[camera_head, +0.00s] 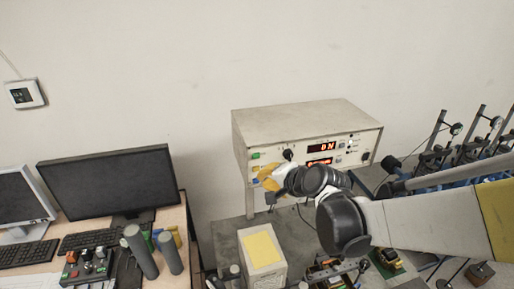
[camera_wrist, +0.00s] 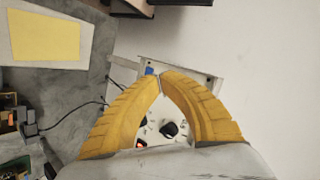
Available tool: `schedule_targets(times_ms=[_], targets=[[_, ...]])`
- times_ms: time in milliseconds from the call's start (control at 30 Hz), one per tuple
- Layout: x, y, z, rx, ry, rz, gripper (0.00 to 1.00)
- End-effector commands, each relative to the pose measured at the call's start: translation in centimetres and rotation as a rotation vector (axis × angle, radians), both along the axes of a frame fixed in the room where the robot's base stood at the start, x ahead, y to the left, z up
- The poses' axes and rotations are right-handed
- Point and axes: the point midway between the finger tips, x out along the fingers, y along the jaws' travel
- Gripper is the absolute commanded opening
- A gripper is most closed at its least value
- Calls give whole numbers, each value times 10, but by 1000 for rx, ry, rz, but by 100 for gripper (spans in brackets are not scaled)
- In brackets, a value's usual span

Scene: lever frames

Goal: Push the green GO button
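A beige control box (camera_head: 300,122) stands against the wall with a lit red display reading "ON". A small green button (camera_head: 256,155) shows at the left end of its front panel. My gripper (camera_head: 263,174), with yellow fingers, is in front of the panel's lower left, just below the green button. Whether it touches the panel cannot be told. In the wrist view the fingers of my gripper (camera_wrist: 160,76) meet at their tips with nothing between them. A blue spot (camera_wrist: 149,71) shows beside the tips, and the green button is not visible there.
A white box with a yellow top (camera_head: 262,249) stands below my gripper. A desk at left holds monitors (camera_head: 108,182), a keyboard and grey cylinders (camera_head: 140,250). Several lever-like stands (camera_head: 455,130) are at right. Black knobs (camera_wrist: 169,129) sit on the panel.

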Motion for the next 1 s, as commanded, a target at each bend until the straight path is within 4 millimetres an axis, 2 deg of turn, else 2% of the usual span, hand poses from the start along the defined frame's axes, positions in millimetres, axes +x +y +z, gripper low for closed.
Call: schedule_targets(times_ms=[200, 400, 600, 1000], targets=[[31, 9, 0, -1, -1, 1, 0], [52, 15, -1, -1, -1, 1, 0], [60, 18, 0, -1, 0, 1, 0], [61, 18, 0, -1, 0, 1, 0]])
